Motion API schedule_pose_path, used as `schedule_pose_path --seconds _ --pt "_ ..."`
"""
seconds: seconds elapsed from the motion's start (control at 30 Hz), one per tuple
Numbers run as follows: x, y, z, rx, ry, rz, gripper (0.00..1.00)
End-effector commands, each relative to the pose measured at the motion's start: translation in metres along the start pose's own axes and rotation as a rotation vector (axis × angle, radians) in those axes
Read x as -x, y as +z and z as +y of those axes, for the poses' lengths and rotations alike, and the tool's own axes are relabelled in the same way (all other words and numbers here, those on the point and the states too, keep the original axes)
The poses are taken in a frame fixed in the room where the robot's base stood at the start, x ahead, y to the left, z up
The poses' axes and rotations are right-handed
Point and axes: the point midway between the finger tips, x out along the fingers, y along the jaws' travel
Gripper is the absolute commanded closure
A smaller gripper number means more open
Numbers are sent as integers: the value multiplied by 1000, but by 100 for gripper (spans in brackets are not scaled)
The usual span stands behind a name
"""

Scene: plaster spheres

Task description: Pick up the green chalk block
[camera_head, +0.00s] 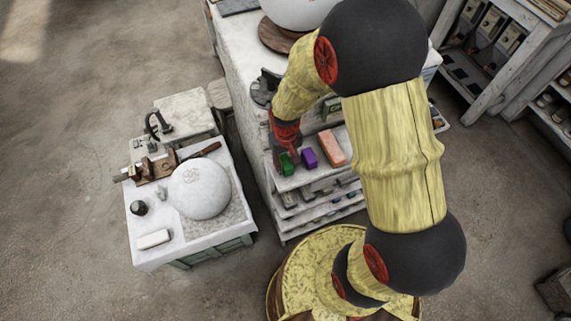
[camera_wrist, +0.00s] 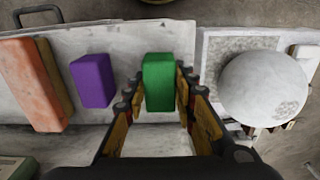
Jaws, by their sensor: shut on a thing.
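The green chalk block (camera_wrist: 159,82) is upright between the two fingers of my gripper (camera_wrist: 158,100) in the wrist view. My gripper is shut on it, with a finger against each side. In the head view the green block (camera_head: 287,163) shows at the tip of my gripper (camera_head: 284,152), over the left end of a shelf. I cannot tell whether its base touches the shelf.
A purple block (camera_wrist: 92,80) and an orange block (camera_wrist: 33,84) stand left of the green block in the wrist view. A white sphere (camera_head: 200,188) rests on a separate bench (camera_head: 150,257) at the left. The shelf unit (camera_head: 285,185) has lower shelves holding small items.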

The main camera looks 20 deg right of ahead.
Motion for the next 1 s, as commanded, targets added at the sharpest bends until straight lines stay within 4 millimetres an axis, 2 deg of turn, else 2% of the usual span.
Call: schedule_pose_path --seconds 0.1,0.17,0.4,0.5,0.7,1.0 --pt "21 -2 0 0 0 5 100" --pt "30 8 1 0 0 4 100" --pt "82 50 7 -1 0 8 100" --pt "90 74 10 -2 0 4 100" --pt "106 110 15 -1 0 4 100" --pt "116 136 18 0 0 2 100"
